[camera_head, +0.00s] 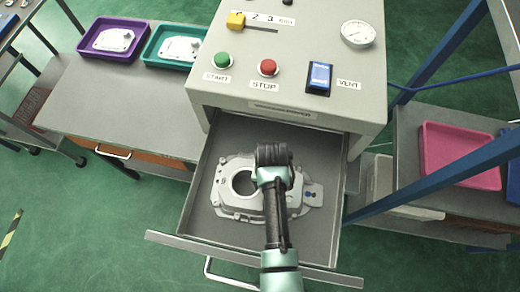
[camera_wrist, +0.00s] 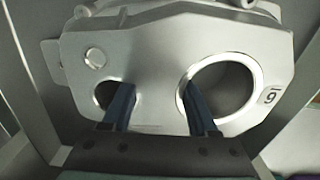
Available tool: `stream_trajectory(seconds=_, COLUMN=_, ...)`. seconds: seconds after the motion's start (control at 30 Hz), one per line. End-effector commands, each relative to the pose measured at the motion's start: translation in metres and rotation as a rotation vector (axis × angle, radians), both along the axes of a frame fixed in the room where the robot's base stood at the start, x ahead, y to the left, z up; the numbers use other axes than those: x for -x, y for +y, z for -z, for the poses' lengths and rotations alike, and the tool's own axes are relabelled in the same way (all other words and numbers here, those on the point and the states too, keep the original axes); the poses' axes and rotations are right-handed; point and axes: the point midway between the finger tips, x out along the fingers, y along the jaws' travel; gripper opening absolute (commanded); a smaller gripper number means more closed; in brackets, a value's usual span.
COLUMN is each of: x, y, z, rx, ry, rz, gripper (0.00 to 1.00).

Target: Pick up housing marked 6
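The grey cast housing (camera_head: 232,205) lies in the open drawer under the control box. In the wrist view the housing (camera_wrist: 155,60) fills the upper part, with a small round hole at left and a large one at right. A label (camera_wrist: 270,96) beside the large hole looks like a 6 with a bar, seen turned over. My gripper (camera_wrist: 155,95) reaches down over the housing, one blue finger in each hole, on either side of the web between them. The fingers look close against the web; their tips are hidden. My gripper (camera_head: 273,180) covers part of the housing in the head view.
The drawer (camera_head: 325,180) has walls close around the housing. Purple (camera_head: 85,47) and teal (camera_head: 152,58) trays with castings stand on the left bench. A pink tray (camera_head: 450,160) sits at right behind blue bars. The control box (camera_head: 290,100) overhangs the drawer's back.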

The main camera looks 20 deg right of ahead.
Motion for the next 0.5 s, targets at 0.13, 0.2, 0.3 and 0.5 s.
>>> stream_trajectory(seconds=0.13, x=0.0, y=-0.0001, z=-0.0002, rx=0.0, ry=0.0, rz=0.0, gripper=0.23)
stream_trajectory(seconds=0.2, x=0.0, y=-0.0001, z=-0.0002, rx=0.0, ry=0.0, rz=0.0, gripper=0.1)
stream_trajectory(seconds=0.3, x=0.0, y=-0.0001, z=-0.0003, rx=0.0, ry=0.0, rz=0.0, gripper=0.0)
stream_trajectory(seconds=0.5, x=-0.0027, y=-0.0008, z=-0.0029, rx=0.002, ry=-0.007, rz=0.0, gripper=0.0)
